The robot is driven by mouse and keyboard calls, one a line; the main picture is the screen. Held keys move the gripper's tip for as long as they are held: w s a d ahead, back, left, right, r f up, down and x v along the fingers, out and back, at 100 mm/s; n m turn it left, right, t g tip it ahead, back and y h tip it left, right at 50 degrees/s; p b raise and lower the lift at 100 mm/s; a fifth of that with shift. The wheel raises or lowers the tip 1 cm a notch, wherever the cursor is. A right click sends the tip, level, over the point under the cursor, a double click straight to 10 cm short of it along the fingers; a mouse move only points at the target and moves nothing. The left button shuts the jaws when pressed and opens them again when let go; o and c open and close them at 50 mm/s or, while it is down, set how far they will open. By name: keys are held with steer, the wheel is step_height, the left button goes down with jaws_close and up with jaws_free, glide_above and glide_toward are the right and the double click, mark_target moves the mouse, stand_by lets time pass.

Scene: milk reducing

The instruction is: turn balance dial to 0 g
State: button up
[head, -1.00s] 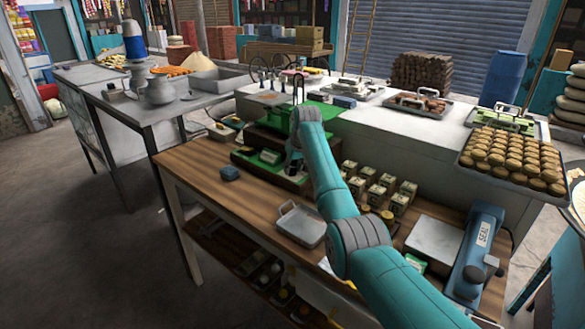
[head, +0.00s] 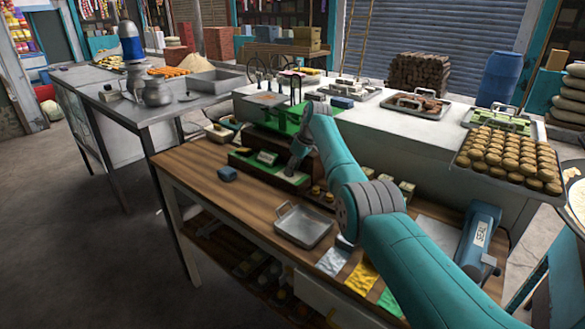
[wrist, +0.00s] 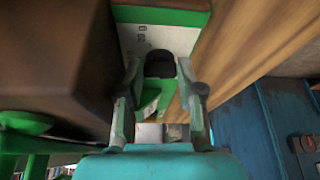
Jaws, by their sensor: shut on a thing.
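The balance (head: 257,140) stands at the back of the wooden bench in the head view, with green parts on a dark brown base. A pale label panel with a green border (wrist: 140,16) fills the top middle of the wrist view; its small print is hard to read. The black balance dial (wrist: 160,62) stands out in front of this panel. My gripper (wrist: 160,74) has one finger on each side of the dial and is shut on it. In the head view my gripper (head: 292,170) is low at the balance's front, and the dial is too small to make out.
A metal pan (head: 303,228) and a small blue block (head: 227,174) lie on the bench (head: 195,165). Small boxes stand behind my arm, partly hidden. A blue sealer (head: 478,240) is at right. Bags lie along the front edge. Bare wood lies left of the pan.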

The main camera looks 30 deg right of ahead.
stand_by(0.4)
steer(key=o, duration=1.1)
steer(key=shift+o, duration=0.2)
steer(key=shift+m, duration=0.3)
